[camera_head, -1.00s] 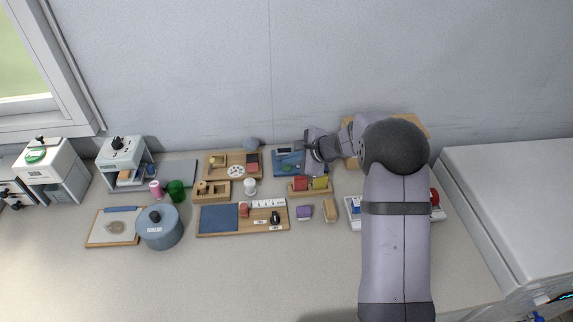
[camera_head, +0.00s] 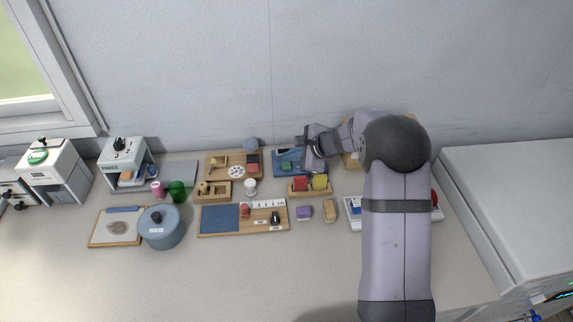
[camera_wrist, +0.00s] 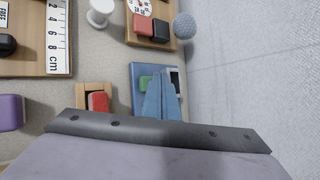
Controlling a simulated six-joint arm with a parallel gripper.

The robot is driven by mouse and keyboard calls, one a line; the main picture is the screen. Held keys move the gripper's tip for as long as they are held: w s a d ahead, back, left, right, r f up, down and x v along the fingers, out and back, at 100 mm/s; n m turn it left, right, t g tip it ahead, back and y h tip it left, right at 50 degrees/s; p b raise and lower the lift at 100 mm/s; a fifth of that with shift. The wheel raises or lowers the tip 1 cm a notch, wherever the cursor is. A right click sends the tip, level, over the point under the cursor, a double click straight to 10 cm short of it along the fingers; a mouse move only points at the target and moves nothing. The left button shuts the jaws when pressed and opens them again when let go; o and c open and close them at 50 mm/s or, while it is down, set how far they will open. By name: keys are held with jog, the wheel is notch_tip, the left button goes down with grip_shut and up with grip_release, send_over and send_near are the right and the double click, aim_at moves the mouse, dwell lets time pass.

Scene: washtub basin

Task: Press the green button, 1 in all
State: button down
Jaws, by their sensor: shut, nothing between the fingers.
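The green button (camera_wrist: 146,83) shows in the wrist view on a blue panel (camera_wrist: 138,70), just left of my fingers. The fingers partly cover the panel, and I cannot tell whether they touch the button. My gripper (camera_wrist: 158,76) is shut and empty, its blue-grey fingers pointing at the panel. In the head view the blue panel (camera_head: 281,167) lies near the back wall, and my wrist hides its right part. The button cannot be made out clearly there.
A wooden holder with a red block (camera_head: 300,184) and a yellow block (camera_head: 319,182) stands just in front of the panel. A grey ball (camera_head: 251,144) lies to the left near the wall. A purple block (camera_head: 303,213) lies in front. The counter's front is clear.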

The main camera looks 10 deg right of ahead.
aim_at(290, 167)
jog(key=shift+r+p, duration=1.85)
jog(key=shift+r, duration=0.7)
jog(key=s+d+n+g+h, duration=0.3)
jog(key=s+n, duration=0.6)
jog(key=s, duration=0.9)
jog(key=s+d+f+n+g+h, duration=0.1)
jog(key=s+d+n+g+h, duration=0.2)
jog(key=s+n, duration=0.6)
jog(key=s, duration=1)
jog(key=shift+n+g, duration=0.3)
jog(key=shift+g, duration=0.1)
